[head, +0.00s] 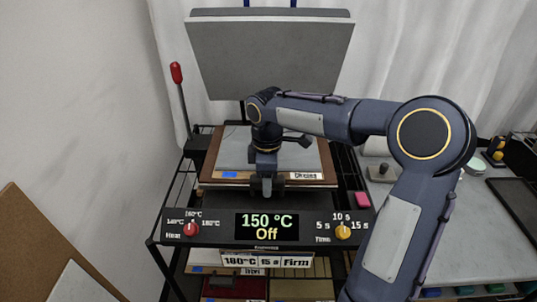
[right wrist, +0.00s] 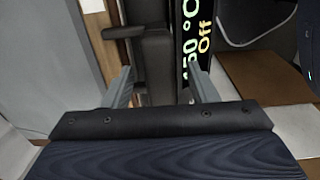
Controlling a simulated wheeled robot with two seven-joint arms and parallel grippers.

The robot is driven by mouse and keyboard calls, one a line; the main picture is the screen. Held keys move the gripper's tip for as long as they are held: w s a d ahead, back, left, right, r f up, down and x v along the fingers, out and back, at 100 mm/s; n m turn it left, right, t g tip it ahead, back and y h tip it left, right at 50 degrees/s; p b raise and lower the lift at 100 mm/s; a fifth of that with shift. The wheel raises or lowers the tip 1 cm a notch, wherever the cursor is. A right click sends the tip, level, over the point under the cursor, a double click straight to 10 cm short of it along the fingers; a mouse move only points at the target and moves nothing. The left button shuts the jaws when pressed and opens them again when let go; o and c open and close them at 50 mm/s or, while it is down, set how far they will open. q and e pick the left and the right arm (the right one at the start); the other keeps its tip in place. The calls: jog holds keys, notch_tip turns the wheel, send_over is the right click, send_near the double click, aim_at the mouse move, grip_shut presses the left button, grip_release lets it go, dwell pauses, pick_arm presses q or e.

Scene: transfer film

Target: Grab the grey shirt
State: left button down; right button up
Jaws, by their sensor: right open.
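A flat light-grey sheet (head: 236,148), which may be the grey shirt, lies on the brown-edged bed (head: 208,165) of the heat press. My right arm covers part of it, and I cannot make out sleeves or a collar. In the right wrist view a grey surface (right wrist: 32,70) fills the left side. My right gripper (head: 267,186) is over the front edge of the bed, above the control panel. In the right wrist view its two fingers (right wrist: 161,88) are apart with nothing gripped. My left gripper is not in view.
The press's grey upper plate (head: 270,60) is raised behind the bed. A red-knobbed lever (head: 177,73) stands at left. The control panel (head: 267,226) reads 150 °C, Off. Red (head: 234,288) and tan (head: 302,290) items lie on the shelf below. A grey side table (head: 465,240) is at right.

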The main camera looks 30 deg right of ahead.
jog(key=shift+f, duration=0.25)
dwell(0.4)
grip_shut()
